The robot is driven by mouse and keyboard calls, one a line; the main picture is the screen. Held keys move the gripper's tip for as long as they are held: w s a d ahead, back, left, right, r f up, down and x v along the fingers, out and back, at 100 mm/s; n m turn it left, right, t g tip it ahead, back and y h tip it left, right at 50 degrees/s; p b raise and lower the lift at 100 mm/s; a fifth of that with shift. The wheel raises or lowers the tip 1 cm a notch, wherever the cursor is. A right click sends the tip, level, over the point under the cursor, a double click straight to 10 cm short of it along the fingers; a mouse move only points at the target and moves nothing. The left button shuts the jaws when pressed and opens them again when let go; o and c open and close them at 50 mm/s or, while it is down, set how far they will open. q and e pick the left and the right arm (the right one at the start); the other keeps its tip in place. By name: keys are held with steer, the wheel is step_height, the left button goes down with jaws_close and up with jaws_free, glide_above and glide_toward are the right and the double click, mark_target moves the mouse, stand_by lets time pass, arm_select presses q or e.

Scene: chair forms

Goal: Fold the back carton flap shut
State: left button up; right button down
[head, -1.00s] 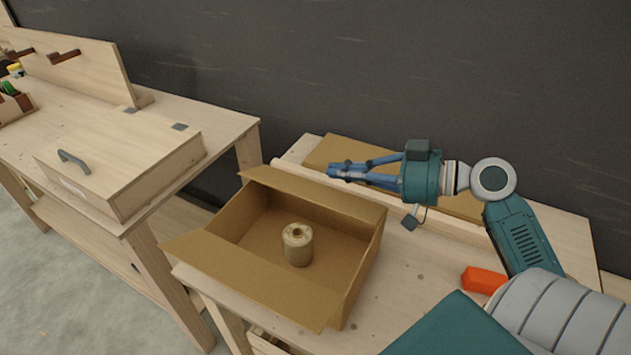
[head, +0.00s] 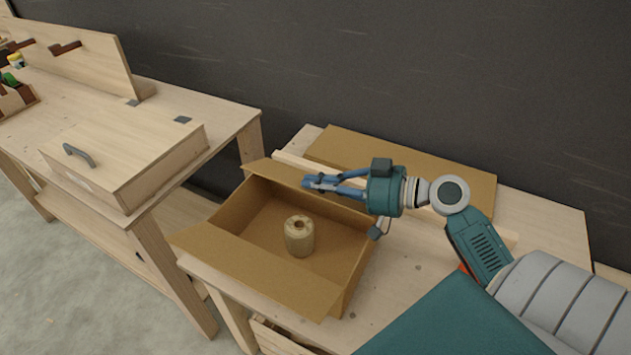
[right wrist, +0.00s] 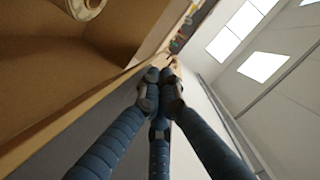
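The open brown carton (head: 345,262) stands on the right bench. Its back flap (head: 262,168) stands out from the back rim, partly hidden behind my right gripper. Its front flap (head: 258,275) is spread outward towards me. A tan spool-like cylinder (head: 299,236) stands inside on the carton floor. My right gripper (head: 308,182) is over the carton's back rim by the back flap, its fingers drawn together with nothing between them. The right wrist view shows the fingertips (right wrist: 160,85) together beside a cardboard edge; touching or not, I cannot tell. My left gripper is not in view.
A flat brown board (head: 420,172) lies behind the carton near the dark wall. A wooden strip (head: 288,158) runs along the bench behind the carton. A lidded wooden box (head: 120,165) with a handle stands on the left bench. An orange object is mostly hidden by my arm.

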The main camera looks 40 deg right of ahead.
steer(key=f+b, duration=0.1)
steer(key=a+f+b, duration=0.1)
steer(key=f+n+b, duration=0.1)
steer(key=shift+s+a+b, duration=0.15)
steer(key=shift+s+b, duration=0.15)
steer(key=shift+s, duration=0.05)
steer(key=shift+s+a+f+b, duration=0.15)
steer(key=shift+a+f+b, duration=0.1)
steer(key=shift+f+b, duration=0.25)
steer(key=shift+r, duration=0.15)
